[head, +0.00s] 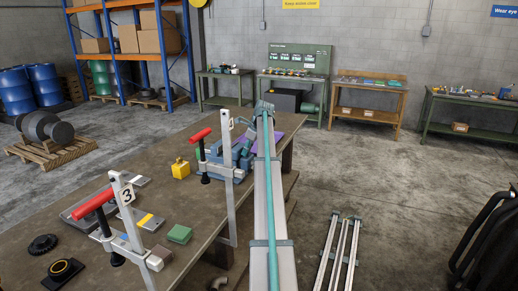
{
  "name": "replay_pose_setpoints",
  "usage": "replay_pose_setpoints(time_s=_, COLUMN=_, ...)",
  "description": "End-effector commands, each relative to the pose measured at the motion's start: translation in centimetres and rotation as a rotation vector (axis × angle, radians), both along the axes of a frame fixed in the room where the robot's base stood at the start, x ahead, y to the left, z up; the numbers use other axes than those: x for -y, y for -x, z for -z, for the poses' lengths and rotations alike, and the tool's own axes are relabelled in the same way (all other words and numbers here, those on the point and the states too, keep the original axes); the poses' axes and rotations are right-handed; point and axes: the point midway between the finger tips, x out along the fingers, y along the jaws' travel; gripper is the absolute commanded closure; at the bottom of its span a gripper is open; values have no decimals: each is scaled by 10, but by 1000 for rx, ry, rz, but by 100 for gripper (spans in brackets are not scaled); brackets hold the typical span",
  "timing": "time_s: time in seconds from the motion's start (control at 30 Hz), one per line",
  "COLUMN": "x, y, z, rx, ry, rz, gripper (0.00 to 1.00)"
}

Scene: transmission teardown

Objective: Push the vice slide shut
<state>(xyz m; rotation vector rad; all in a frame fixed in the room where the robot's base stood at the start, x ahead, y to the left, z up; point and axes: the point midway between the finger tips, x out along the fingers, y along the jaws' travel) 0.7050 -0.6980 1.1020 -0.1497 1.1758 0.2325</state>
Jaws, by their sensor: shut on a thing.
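A blue-grey vice (214,158) stands on the brown workbench, left of my arm and partly behind a pale upright post. My arm reaches out from the bottom of the head view and bends down at its far end. My gripper (242,149) is small and partly hidden at the right side of the vice, shut on what seems to be the vice slide. The slide itself is too small and covered to tell how far open it stands.
A yellow block (180,169), a green block (179,234) and a dark gear (42,244) lie there. A purple item (271,141) lies behind my arm.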

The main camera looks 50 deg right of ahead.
Motion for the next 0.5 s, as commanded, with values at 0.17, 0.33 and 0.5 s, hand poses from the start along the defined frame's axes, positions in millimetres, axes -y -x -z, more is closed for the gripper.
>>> replay_pose_setpoints(time_s=0.17, x=-10, y=-41, z=-2, rx=12, ry=3, rz=-2, gripper=100)
replay_pose_setpoints(time_s=0.33, x=-13, y=-50, z=-2, rx=13, ry=3, rz=0, gripper=100)
replay_pose_setpoints(time_s=0.5, x=-13, y=-50, z=-2, rx=14, ry=3, rz=0, gripper=100)
